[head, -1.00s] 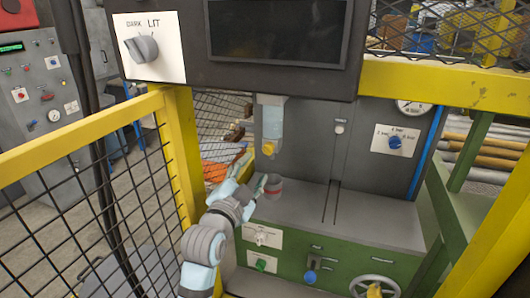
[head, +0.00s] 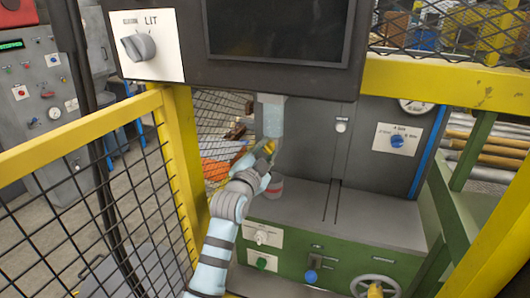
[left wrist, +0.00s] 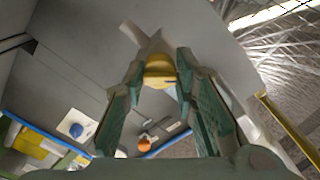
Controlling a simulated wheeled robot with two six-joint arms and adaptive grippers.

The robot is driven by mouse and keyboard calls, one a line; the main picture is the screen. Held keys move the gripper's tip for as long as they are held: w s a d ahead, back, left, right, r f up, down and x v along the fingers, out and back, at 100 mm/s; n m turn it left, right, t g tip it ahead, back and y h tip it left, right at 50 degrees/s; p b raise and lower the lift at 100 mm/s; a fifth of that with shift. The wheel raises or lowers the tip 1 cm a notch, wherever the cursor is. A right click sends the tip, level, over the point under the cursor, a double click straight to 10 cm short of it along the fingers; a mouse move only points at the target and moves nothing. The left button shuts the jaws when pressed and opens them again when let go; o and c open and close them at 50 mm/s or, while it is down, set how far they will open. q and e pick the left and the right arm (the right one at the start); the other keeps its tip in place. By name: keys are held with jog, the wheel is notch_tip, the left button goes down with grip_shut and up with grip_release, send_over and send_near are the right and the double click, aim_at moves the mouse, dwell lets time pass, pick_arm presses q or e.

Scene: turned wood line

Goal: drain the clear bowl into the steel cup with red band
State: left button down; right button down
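The clear bowl (head: 272,118) hangs under the dark panel at the machine's back wall. A yellow drain knob (head: 268,147) is at its lower end. My left gripper (head: 266,152) is up at the knob. In the left wrist view my gripper's green-padded fingers (left wrist: 158,80) are spread, with the yellow knob (left wrist: 160,68) between or just beyond their tips; contact is not clear. The steel cup with red band (head: 275,187) stands upright on the grey bench below, partly hidden by my left arm. My right gripper is not in view.
A dark panel with a screen (head: 279,30) and a rotary switch (head: 139,46) overhangs the bowl. Yellow mesh guarding (head: 85,150) stands at the left, and a yellow post at the right. The grey bench (head: 375,218) right of the cup is clear.

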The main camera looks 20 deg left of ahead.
pick_arm(q)
jog(key=shift+m, duration=0.3)
jog(key=m+p, duration=0.1)
jog(key=m, duration=0.1)
jog(key=shift+m+p, duration=0.35)
jog(key=shift+m, duration=0.05)
jog(key=m+p, duration=0.1)
jog(key=m, duration=0.8)
jog(key=shift+p, duration=0.3)
jog(key=m, duration=0.5)
jog(key=shift+m, duration=0.4)
jog(key=c, duration=1.3)
grip_release()
jog(key=shift+r, duration=0.1)
